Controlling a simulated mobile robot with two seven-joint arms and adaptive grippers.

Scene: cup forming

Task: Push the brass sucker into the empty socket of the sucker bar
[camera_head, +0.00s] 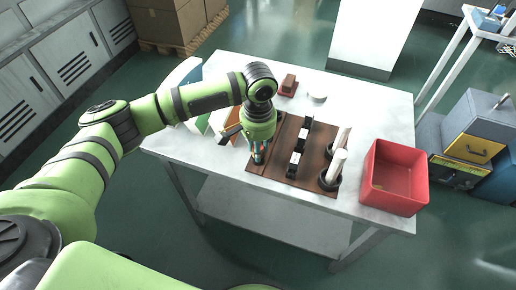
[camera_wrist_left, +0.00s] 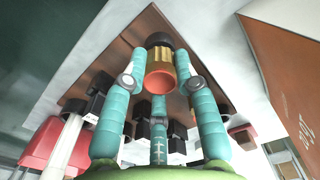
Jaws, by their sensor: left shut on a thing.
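My left gripper (camera_head: 260,153) is low over the left part of the brown board (camera_head: 268,181) on the table. In the left wrist view its teal fingers (camera_wrist_left: 162,66) are shut on the brass sucker (camera_wrist_left: 158,62), which has a black end and an orange-red end facing the camera. The sucker bar (camera_head: 299,148), black with white parts, lies on the board to the right of the gripper. Its black blocks (camera_wrist_left: 99,84) show behind the fingers in the left wrist view. I cannot make out its empty socket. My right gripper is not in view.
Two white cylinders (camera_head: 337,163) in black round bases stand right of the bar. A red bin (camera_head: 394,178) is at the table's right edge. A red-brown block (camera_head: 288,84) and a small white round piece (camera_head: 317,97) are at the back. Bare table (camera_head: 375,103) lies back right.

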